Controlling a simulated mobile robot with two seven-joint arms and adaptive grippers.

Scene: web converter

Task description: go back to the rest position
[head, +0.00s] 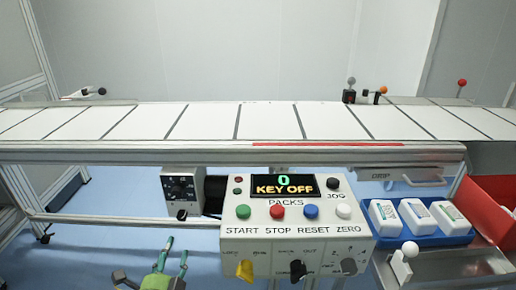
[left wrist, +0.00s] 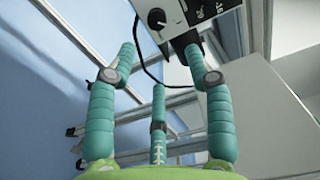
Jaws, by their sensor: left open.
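My left gripper (head: 172,262), with teal fingers, is at the bottom of the head view, below and left of the control box (head: 232,228). In the left wrist view its fingers (left wrist: 160,62) are spread apart with nothing between them. Beyond the fingertips, a grey box with a round knob (left wrist: 157,18) and a black cable show. My right gripper is in neither view.
The control box has a display (head: 284,186) reading "0 KEY OFF", coloured buttons, and a yellow switch (head: 245,270). A white web (head: 210,122) runs across the back. A blue tray (head: 388,240) with white packs and a red bin (head: 490,200) are at right. Blue floor is open at left.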

